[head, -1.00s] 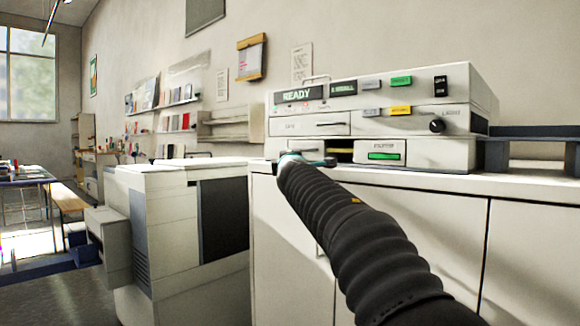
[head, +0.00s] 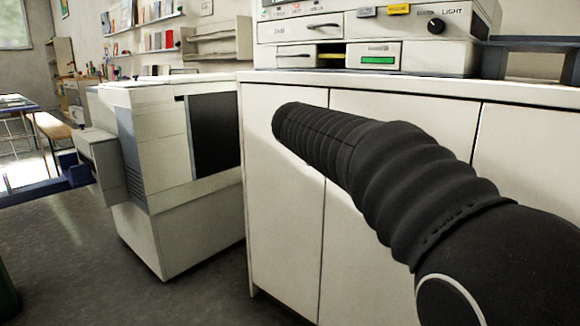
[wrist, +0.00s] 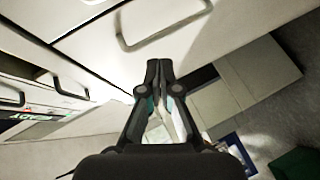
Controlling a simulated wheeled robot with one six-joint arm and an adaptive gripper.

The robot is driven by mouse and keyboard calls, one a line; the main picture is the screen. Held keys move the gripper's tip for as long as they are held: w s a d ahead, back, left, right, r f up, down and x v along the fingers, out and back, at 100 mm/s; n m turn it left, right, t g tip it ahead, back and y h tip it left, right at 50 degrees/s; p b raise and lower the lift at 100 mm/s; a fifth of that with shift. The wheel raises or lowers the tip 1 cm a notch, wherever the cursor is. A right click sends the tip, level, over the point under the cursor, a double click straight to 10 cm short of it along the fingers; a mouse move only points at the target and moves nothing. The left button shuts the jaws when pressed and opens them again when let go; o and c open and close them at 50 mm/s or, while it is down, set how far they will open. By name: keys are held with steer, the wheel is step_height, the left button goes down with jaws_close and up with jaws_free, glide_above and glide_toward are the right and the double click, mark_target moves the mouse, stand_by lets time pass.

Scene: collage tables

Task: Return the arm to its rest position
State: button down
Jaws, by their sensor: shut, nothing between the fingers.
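My arm, in a black ribbed sleeve, reaches from the lower right of the head view across the front of the white cabinet (head: 400,105). Its far end hides my gripper in that view. In the wrist view my gripper (wrist: 159,64) shows with its two dark fingers together at the tips and nothing between them. It is in free space; a drawer front with a curved handle (wrist: 165,28) shows beyond the fingertips.
A white machine with control panels (head: 370,40) stands on the cabinet top. A white copier-like unit (head: 165,150) stands to the left of the cabinet. A green object (wrist: 297,163) shows at the wrist view's lower right.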

steer(key=s+d+f+m+g+p, duration=0.1)
steer(key=s+d+f+m+g, duration=0.5)
steer(key=s, duration=0.5)
steer(key=s+d+f+m+g+p, duration=0.1)
steer(key=s+d+f+m+p, duration=0.15)
steer(key=s+f, duration=0.75)
steer(key=s+d+f+m+g+p, duration=0.1)
steer(key=s+d+m+p, duration=0.1)
steer(key=s, duration=0.9)
steer(key=s+d+m+g+y+p, duration=0.1)
steer(key=s+d+m+p, duration=0.1)
steer(key=s, duration=0.9)
steer(key=shift+s+d+f+y, duration=0.2)
steer(key=shift+f+y, duration=0.1)
steer(key=shift+f, duration=0.1)
steer(key=shift+a, duration=0.1)
